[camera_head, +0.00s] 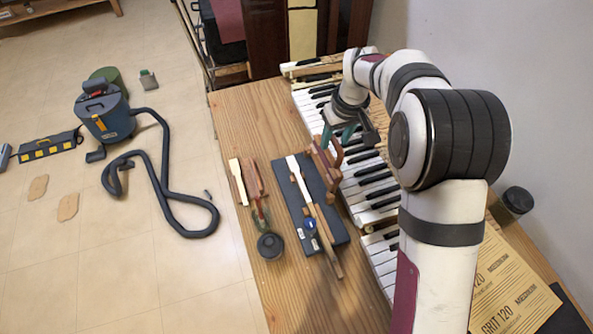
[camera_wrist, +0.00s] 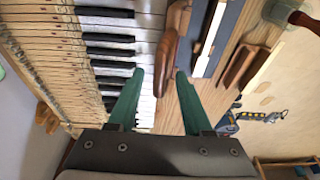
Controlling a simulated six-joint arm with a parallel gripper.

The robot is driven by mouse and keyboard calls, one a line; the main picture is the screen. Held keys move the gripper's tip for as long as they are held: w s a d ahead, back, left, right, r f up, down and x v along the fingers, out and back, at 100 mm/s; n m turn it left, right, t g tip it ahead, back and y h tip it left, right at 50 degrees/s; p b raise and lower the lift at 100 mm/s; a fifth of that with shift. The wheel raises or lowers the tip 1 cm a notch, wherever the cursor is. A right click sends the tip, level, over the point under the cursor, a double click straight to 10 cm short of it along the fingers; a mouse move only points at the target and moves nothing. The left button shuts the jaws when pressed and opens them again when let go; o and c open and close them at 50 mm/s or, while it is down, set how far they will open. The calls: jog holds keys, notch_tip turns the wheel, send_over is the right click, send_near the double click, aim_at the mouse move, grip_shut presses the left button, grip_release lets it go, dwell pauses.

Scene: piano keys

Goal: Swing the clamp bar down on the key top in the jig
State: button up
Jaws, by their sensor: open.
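A dark jig board (camera_head: 331,222) lies lengthwise on the wooden bench, with a pale key top (camera_head: 297,172) on a wooden key stick along it. It also shows in the wrist view (camera_wrist: 228,40), with the key top (camera_wrist: 211,30) on it. A reddish-brown wooden bar (camera_head: 325,165), seemingly the clamp bar, stands raised at the jig's keyboard side. My gripper (camera_head: 338,137) is open above this bar.
Piano keys (camera_head: 372,190) run along the jig's right. Left of it lie a loose pale key top (camera_head: 238,182), a brown wooden piece (camera_head: 254,178) and a dark round pot (camera_head: 270,246). Sandpaper sheets (camera_head: 512,285) lie at lower right. Bare bench (camera_head: 235,115) is clear at upper left.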

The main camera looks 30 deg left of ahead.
grip_shut()
jog(key=shift+s+a+r, duration=0.3)
jog(key=shift+s+a, duration=0.5)
jog(key=shift+s, duration=0.05)
jog(key=shift+s+a, duration=0.85)
